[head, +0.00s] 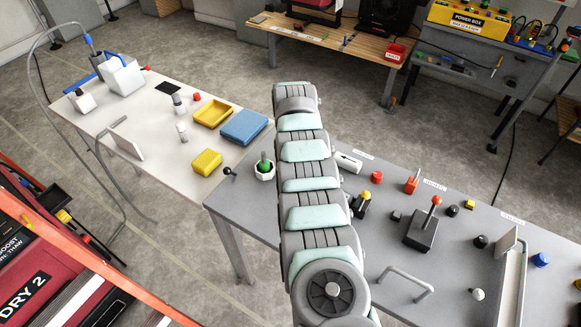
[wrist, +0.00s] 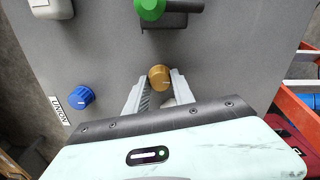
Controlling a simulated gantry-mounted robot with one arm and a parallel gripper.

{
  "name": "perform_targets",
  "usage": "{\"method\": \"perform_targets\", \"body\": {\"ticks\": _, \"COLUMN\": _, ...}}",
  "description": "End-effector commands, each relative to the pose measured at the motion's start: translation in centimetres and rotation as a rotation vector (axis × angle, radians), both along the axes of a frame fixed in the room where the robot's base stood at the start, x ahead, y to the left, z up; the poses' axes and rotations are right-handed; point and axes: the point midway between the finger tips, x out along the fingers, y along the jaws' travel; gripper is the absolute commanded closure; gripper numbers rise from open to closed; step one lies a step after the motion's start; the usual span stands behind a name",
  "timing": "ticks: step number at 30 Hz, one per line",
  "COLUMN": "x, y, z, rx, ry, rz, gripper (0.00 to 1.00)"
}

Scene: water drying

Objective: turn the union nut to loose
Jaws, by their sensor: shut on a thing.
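In the wrist view, a brass-coloured round nut (wrist: 160,76) with a pale index line sits on the grey panel, just above the centre. My gripper (wrist: 159,82) has its two grey fingers on either side of the nut, shut on it. A blue knob (wrist: 81,96) stands to the left, beside a white label (wrist: 62,108) that reads UNION. I cannot tell from the label alone which of the two it names. In the head view, my arm covers part of the grey table, and neither the gripper nor the brass nut shows.
A green-topped part (wrist: 150,10) on a dark bar stands close above the nut in the wrist view. In the head view, the grey table (head: 250,212) carries several levers and knobs, including a red-topped lever (head: 424,228). A white table (head: 140,167) stands at left.

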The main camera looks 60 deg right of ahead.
Motion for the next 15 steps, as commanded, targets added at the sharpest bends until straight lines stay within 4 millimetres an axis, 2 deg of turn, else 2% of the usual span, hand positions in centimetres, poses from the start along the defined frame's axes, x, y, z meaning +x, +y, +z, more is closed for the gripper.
{"method": "perform_targets", "body": {"ticks": 15, "x": -0.02, "y": 0.01, "z": -0.11, "rx": 0.000, "ry": 0.000, "rz": 0.064, "gripper": 1.00}}
